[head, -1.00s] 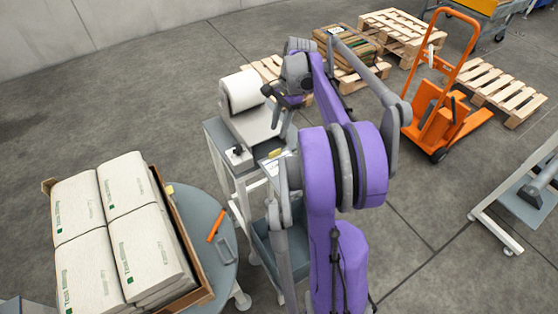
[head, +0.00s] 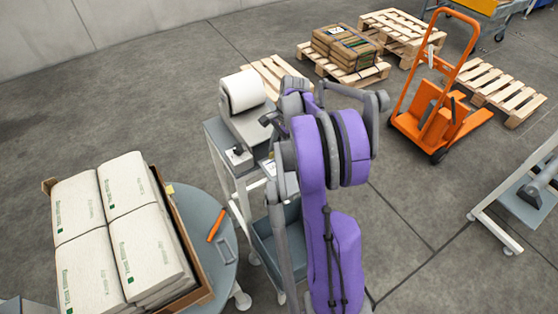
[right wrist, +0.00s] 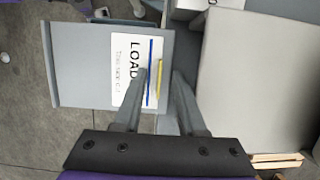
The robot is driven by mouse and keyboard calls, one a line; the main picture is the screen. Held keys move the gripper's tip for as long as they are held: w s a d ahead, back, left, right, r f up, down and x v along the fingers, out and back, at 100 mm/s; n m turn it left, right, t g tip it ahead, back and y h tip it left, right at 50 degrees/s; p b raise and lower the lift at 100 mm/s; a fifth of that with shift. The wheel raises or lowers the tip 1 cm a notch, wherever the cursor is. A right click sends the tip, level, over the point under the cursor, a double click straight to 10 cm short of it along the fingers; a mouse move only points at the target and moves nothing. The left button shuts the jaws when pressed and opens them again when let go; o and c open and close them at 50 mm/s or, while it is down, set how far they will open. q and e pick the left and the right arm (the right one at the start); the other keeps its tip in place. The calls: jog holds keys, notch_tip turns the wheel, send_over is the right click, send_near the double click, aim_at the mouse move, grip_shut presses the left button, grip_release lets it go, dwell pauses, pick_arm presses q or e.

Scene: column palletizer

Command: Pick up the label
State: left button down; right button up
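The label (right wrist: 128,72) is a white sheet with dark print reading "LOAD" and a blue stripe. It lies flat on the grey top of a cart in the right wrist view. In the head view only a small pale part beside my arm may be it. My right gripper (right wrist: 158,74) is open, with its two fingers above the label's right edge. The left finger overlaps the label in the picture, and a yellow strip (right wrist: 160,78) shows between the fingers. I cannot tell whether the fingers touch anything. My left gripper is not in view.
A grey machine with a white roll (head: 243,92) stands on the cart, close right of the gripper in the wrist view. A round table (head: 216,260) holds a carton of white sacks (head: 125,230) and an orange-handled tool (head: 216,226). Pallets and an orange hand truck (head: 440,115) stand behind.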

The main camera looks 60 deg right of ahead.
grip_shut()
dwell(0.5)
